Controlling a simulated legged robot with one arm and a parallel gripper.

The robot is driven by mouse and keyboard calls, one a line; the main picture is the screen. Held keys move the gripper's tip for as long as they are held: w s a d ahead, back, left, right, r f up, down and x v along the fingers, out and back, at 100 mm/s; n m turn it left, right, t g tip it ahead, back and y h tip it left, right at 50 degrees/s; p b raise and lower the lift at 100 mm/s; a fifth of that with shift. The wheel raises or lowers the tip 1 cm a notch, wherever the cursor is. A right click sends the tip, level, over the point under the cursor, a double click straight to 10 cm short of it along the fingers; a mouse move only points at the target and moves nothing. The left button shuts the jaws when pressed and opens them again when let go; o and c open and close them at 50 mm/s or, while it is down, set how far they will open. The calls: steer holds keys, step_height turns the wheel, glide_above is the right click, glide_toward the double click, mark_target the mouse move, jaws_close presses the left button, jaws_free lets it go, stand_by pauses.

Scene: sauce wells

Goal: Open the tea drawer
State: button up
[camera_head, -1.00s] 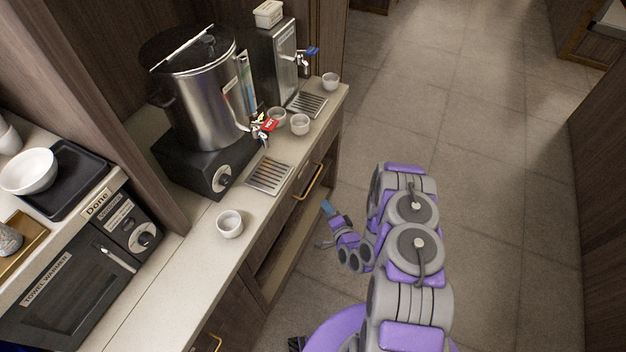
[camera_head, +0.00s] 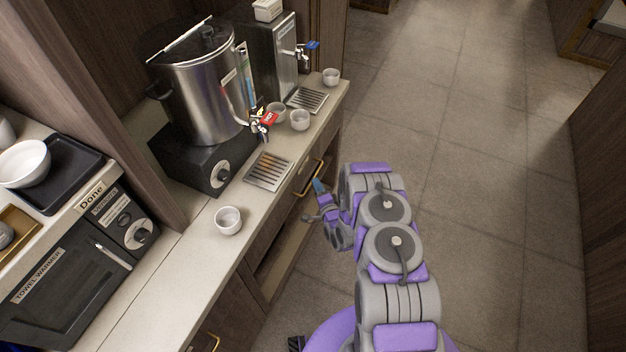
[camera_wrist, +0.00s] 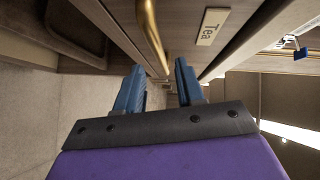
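The tea drawer (camera_wrist: 188,12) has a wooden front with a "Tea" label (camera_wrist: 213,26) in the wrist view. Its brass handle (camera_wrist: 151,36) shows there just ahead of my gripper, and in the head view the handle (camera_head: 308,180) is on the counter's front below the drip tray. My gripper (camera_wrist: 158,84) has its two blue fingers apart with nothing between them. The handle's near end lies in line with the gap between the fingers. In the head view my gripper (camera_head: 314,199) is close to the handle; contact cannot be told. The drawer front looks flush with the cabinet.
An open shelf (camera_wrist: 75,25) lies beside the drawer. On the counter (camera_head: 195,258) above stand a steel urn (camera_head: 205,95) with a red-tagged tap, a second dispenser (camera_head: 283,65) and several small cups. The floor (camera_head: 490,200) to the right is clear.

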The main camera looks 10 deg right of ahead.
mark_target(313, 177)
steer(key=shift+w+a+f+b, duration=0.1)
steer(key=shift+w+a+f, duration=0.05)
steer(key=shift+w, duration=0.75)
steer(key=shift+w+a+f+b, duration=0.1)
steer(key=shift+w, duration=0.8)
steer(key=shift+w+a+f+b, duration=0.1)
steer(key=shift+w+a+f, duration=0.05)
steer(key=shift+w, duration=0.75)
steer(key=shift+c, duration=0.5)
jaws_close()
steer(key=shift+s, duration=0.1)
